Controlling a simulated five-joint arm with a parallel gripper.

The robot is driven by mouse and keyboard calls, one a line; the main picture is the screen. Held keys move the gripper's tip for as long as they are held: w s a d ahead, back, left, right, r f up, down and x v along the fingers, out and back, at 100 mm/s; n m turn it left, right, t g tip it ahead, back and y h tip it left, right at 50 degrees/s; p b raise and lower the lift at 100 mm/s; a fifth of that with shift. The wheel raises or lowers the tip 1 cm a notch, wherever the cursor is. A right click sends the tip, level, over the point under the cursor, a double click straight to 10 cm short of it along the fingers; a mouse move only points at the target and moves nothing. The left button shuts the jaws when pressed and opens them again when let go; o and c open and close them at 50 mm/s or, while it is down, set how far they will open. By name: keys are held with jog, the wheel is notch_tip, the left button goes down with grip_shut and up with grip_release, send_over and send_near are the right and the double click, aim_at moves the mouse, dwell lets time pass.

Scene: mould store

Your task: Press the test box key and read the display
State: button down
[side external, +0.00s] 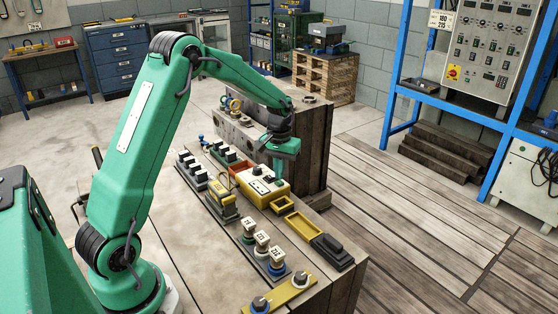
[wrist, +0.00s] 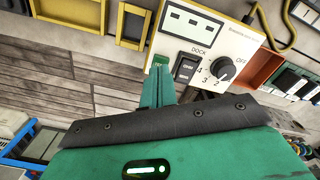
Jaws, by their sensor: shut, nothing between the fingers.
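The test box (side external: 262,187) is yellow with a pale top and stands on the bench among other fixtures. In the wrist view its white panel (wrist: 240,37) carries a display (wrist: 190,22), a black rocker switch (wrist: 185,70) and a round black dial (wrist: 222,68). The display is pale with a few small dark marks; I read no digits on it. In the side view my gripper (side external: 278,182) is over the box's right end. Contact cannot be told.
An orange-red tray (wrist: 264,68) adjoins the box. A yellow tray (side external: 303,226) and a black block (side external: 332,251) lie toward the front right. Several upright fixtures (side external: 262,240) stand along the front. Wooden floor (side external: 430,210) is open to the right.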

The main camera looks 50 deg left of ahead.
jog(key=shift+f, duration=0.8)
dwell(0.8)
jog(key=shift+r, duration=3.45)
jog(key=shift+r, duration=0.1)
jog(key=s+d+r+m+t, duration=0.3)
jog(key=s+d+r, duration=0.6)
jog(key=s+r, duration=0.25)
jog(key=s+d+m+t, duration=0.2)
jog(key=s+d, duration=0.4)
jog(key=s, duration=0.7)
jog(key=shift+r+m+t, duration=0.15)
jog(key=shift+m+t, duration=0.15)
jog(key=shift+m, duration=0.2)
